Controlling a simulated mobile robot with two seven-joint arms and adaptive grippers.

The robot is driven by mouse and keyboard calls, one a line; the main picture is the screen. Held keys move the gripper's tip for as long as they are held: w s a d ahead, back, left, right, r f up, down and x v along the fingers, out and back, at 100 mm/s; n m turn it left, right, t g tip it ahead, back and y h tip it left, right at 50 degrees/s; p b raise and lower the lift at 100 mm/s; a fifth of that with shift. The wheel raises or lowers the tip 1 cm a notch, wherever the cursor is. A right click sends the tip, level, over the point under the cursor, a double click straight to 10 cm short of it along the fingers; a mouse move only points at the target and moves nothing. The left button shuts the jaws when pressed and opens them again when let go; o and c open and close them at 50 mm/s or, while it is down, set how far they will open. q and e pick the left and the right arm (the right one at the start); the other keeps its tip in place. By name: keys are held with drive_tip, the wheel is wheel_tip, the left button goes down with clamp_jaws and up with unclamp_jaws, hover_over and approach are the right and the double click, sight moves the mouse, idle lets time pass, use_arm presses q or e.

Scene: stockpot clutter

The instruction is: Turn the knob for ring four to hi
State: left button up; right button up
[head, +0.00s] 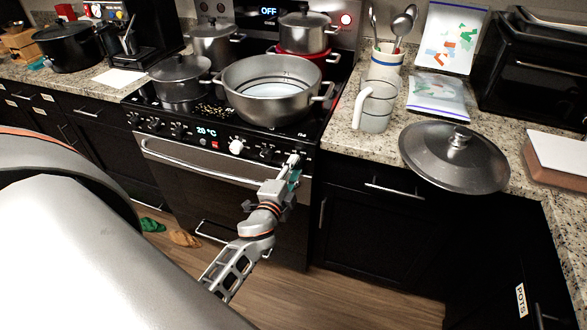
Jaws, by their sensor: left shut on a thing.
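The black stove (200,170) has a row of knobs along its front panel. Several dark knobs (153,124) are at the left of the display, and a large pale knob (236,147) and another dark knob (267,153) are to its right. My left gripper (292,165) is at the right end of this panel, shut on a knob there that its fingers mostly hide. The ring labels and knob settings are too small to read. My right gripper is not in view.
A big open pot (272,92) and several other pots crowd the cooktop. A pale mug (376,105) and a large lid (455,158) are on the right counter. The oven handle (215,160) runs below the knobs. The floor in front is mostly clear.

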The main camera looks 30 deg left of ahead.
use_arm(q)
drive_tip(key=m+y, duration=0.1)
drive_tip(key=m, duration=0.7)
drive_tip(key=shift+d+m, duration=0.1)
drive_tip(key=shift+m, duration=0.2)
idle(0.5)
drive_tip(key=o, duration=1.1)
drive_tip(key=v, duration=1.2)
